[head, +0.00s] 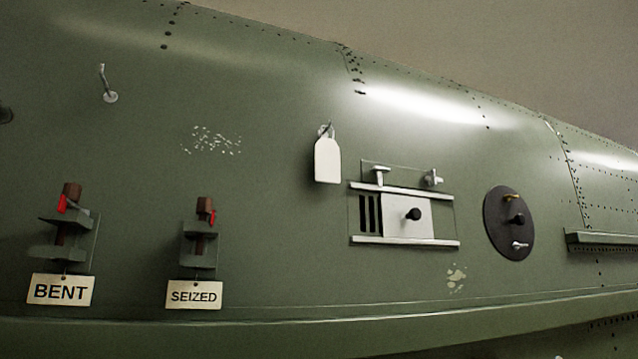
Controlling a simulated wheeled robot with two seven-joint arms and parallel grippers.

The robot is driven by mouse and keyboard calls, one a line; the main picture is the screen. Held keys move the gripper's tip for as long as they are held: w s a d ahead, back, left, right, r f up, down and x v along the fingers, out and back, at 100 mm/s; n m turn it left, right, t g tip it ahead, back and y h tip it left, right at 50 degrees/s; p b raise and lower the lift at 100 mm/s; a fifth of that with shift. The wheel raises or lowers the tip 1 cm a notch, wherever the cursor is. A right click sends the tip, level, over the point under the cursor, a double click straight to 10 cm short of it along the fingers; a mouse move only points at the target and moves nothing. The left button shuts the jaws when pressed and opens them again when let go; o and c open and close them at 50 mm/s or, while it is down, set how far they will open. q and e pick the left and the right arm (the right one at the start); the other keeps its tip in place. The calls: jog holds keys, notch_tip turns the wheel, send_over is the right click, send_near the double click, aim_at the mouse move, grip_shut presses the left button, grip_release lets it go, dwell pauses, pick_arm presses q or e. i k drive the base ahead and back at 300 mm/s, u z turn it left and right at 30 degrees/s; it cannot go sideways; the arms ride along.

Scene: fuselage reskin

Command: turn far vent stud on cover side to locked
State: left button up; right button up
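A vent (372,214) with dark upright slots is set in the green fuselage skin, right of the middle. A pale sliding cover (407,230) with a black knob (413,214) sits between two pale rails and leaves the slots at the left bare. Two pale studs with winged heads stand above the upper rail: a left stud (380,174) above the slot side and a right stud (433,178) above the cover side. The left stud's head looks crosswise; the right one's head looks turned more upright. Neither of my grippers is in view.
A blank white tag (327,160) hangs up and left of the vent. A round dark plate (496,232) with a knob and small levers is to its right. Brackets with red parts at left carry BENT (61,290) and SEIZED (194,294) signs. A ledge (300,334) runs below.

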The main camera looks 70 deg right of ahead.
aim_at(432, 179)
jog(key=u, duration=1.05)
jog(key=k, duration=2.45)
jog(key=z, duration=0.9)
